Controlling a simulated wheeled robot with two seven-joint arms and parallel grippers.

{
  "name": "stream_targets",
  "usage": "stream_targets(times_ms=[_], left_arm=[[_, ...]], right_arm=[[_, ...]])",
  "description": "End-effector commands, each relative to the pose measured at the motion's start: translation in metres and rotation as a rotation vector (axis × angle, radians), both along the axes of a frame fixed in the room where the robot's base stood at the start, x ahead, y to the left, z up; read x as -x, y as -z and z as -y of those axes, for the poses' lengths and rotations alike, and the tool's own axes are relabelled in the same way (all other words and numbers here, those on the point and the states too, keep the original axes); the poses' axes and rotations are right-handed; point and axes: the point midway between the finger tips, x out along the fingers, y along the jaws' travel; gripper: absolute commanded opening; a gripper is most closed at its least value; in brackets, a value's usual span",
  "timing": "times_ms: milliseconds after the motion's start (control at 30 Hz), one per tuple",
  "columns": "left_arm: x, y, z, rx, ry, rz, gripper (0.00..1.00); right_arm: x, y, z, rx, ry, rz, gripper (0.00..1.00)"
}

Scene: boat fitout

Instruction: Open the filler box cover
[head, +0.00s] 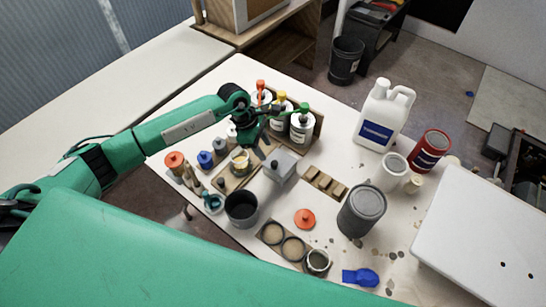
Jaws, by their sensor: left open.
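A small light-grey box (283,166), which looks like the filler box, stands near the middle of the table. Its top looks closed, though the picture is too small to show the cover's edge clearly. My left gripper (257,150) is open and points down just left of the grey box, near the small tan pot (240,162). I cannot tell whether its fingers touch anything. My right gripper is not in view.
Tins with coloured tops (302,124) stand in a wooden rack behind the grey box. A black cup (241,208), a dark grey can (362,209), a wooden strip with slots (325,182) and an orange lid (305,218) lie around it. A white jug (383,118) stands at the back right.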

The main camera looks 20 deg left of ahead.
Motion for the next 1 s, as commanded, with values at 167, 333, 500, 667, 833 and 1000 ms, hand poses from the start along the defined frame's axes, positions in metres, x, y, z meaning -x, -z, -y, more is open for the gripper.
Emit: stream_targets(times_ms=[167, 333, 500, 667, 833, 1000], left_arm=[[0.0, 0.033, 0.016, 0.003, -0.002, -0.005, 0.44], [-0.001, 0.058, 0.025, 0.003, -0.003, -0.003, 0.44], [-0.001, 0.07, 0.03, 0.003, -0.001, -0.002, 0.44], [-0.002, 0.073, 0.031, 0.002, -0.001, 0.0, 0.44], [-0.002, 0.073, 0.031, 0.003, -0.001, 0.001, 0.42], [-0.002, 0.073, 0.031, 0.003, -0.001, 0.001, 0.08]], right_arm=[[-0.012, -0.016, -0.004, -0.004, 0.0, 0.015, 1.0], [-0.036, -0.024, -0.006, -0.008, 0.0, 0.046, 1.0], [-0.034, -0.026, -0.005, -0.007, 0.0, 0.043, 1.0], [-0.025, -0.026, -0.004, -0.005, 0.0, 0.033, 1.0], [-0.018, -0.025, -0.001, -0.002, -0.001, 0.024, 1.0], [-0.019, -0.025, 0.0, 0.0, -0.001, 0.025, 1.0]])
